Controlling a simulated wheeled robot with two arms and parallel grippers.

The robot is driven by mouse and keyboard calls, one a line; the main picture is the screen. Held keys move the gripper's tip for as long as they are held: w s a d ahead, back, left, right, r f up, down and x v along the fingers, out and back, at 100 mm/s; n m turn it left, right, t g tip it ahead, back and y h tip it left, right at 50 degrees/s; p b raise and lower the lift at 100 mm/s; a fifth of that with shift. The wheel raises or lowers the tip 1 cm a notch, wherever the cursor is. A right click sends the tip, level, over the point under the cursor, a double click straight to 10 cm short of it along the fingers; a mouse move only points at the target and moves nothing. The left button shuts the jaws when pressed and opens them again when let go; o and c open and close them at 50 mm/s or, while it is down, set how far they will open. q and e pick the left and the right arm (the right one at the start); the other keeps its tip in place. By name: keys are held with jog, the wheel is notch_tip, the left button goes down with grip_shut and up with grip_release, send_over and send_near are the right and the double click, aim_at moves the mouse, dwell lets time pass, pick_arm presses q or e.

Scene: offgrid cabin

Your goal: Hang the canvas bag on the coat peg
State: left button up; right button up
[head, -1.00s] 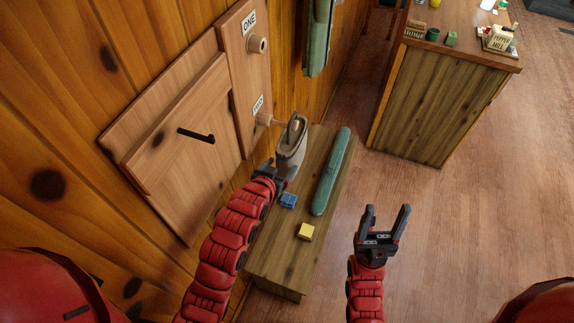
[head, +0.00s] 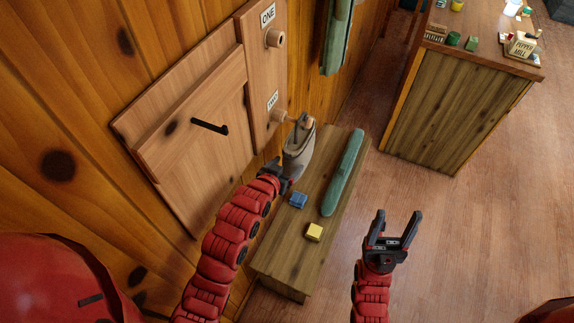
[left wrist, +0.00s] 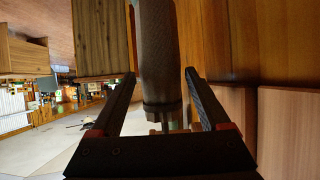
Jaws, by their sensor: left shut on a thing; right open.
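The grey canvas bag (head: 299,153) is held upright by my left gripper (head: 278,172), which is shut on its side. It also fills the space between the fingers in the left wrist view (left wrist: 159,60). The bag's top loop is right at the tip of the lower wooden peg (head: 282,116), beside the label TWO. I cannot tell whether the loop is around the peg. The upper peg (head: 275,38), labelled ONE, is empty. My right gripper (head: 393,232) is open and empty, over the floor to the right of the bench.
A cabinet door with a black handle (head: 210,126) is left of the pegs. A green hanging thing (head: 335,45) is beyond. A counter (head: 445,105) stands right.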

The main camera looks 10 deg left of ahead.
pick_arm(q)
jog(key=o, duration=1.6)
jog(key=shift+c, duration=0.2)
jog(key=b+v, duration=0.2)
jog(key=v, duration=0.3)
jog(key=shift+a, duration=0.1)
jog(key=p+v, duration=1.2)
jog(key=shift+s, duration=0.2)
jog(key=shift+r, duration=0.1)
